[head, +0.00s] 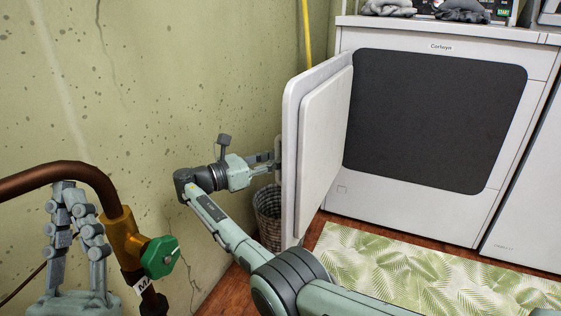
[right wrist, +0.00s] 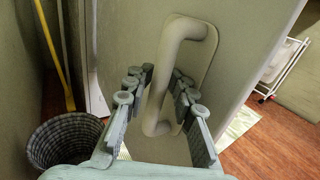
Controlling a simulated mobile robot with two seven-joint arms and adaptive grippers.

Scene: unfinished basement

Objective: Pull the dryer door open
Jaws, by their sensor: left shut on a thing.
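The white dryer door (head: 290,150) stands swung well out to the left of the white dryer (head: 400,205). The dryer front shows a dark panel (head: 435,115). My right gripper (head: 266,162) is at the door's outer face. My left gripper (head: 75,205) is at the lower left, fingers upward and overlapping the copper pipe (head: 25,180). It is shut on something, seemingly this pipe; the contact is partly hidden.
A green valve handle (head: 160,257) is beside my left gripper. A woven basket (head: 268,213) stands behind the door, also in the right wrist view (right wrist: 62,142). A leaf-patterned mat (head: 400,270) lies before the dryer. A yellow pole (head: 306,35) leans at the wall.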

